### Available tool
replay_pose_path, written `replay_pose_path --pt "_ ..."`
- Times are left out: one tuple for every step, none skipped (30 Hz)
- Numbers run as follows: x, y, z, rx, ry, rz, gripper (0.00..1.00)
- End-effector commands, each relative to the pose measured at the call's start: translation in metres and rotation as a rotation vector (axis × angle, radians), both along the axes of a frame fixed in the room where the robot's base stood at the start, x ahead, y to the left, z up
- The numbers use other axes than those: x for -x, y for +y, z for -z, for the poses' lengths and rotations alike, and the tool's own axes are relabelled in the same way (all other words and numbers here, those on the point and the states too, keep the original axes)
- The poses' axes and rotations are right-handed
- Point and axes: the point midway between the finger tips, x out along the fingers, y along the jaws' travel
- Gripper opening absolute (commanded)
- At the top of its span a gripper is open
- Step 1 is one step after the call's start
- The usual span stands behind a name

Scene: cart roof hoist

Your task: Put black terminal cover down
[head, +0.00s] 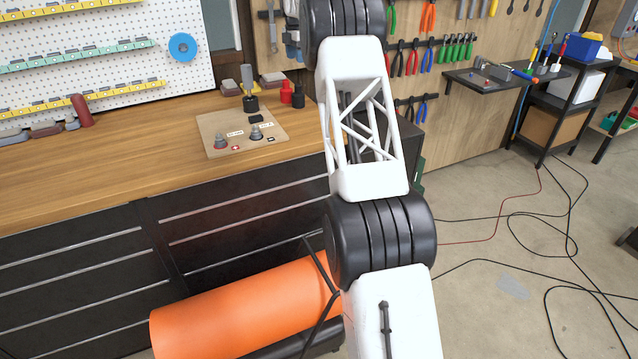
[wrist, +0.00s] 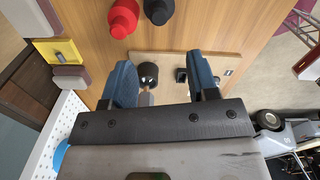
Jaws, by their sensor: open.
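A black terminal cover (head: 298,95) stands upright on the wooden bench, close beside a red cover (head: 286,93). In the wrist view, the black cover (wrist: 158,11) is at the top edge, partly cut off, just right of the red cover (wrist: 123,17). My gripper (wrist: 163,75) is open, with its two blue fingers apart; neither finger touches the black cover. A tan board (head: 263,138) on the bench carries two grey terminals (head: 221,141) with labels and small red and black marks.
A black-based tool with a grey handle (head: 248,88) stands behind the board; a round black top (wrist: 148,74) shows between my fingers. The pegboard (head: 120,30) rises at the back left. The bench left of the board (head: 130,150) is clear.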

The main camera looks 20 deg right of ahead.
Motion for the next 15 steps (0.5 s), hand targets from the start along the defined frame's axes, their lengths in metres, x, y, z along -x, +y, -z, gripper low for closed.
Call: replay_pose_path --pt "0.002 0.002 -0.003 0.001 -0.002 0.005 0.54" --pt "0.003 0.003 -0.005 0.001 -0.002 0.009 0.54" --pt "0.006 0.005 -0.007 0.001 -0.003 0.016 0.54" --pt "0.007 0.006 -0.009 0.001 -0.004 0.022 0.54" --pt "0.010 0.008 -0.011 0.002 -0.006 0.030 0.54" --pt "0.013 0.011 -0.015 0.002 -0.008 0.043 0.54" --pt "0.017 0.013 -0.018 0.002 -0.009 0.052 0.54" --pt "0.020 0.016 -0.022 0.003 -0.010 0.064 0.54" --pt "0.025 0.019 -0.026 0.003 -0.012 0.080 0.54" --pt "0.030 0.022 -0.030 0.003 -0.014 0.094 0.54" --pt "0.034 0.025 -0.034 0.004 -0.015 0.107 0.54" --pt "0.041 0.030 -0.039 0.004 -0.018 0.128 0.54" --pt "0.046 0.033 -0.043 0.004 -0.021 0.143 0.54" --pt "0.051 0.036 -0.047 0.004 -0.023 0.159 0.54" --pt "0.058 0.041 -0.052 0.004 -0.026 0.180 0.54"
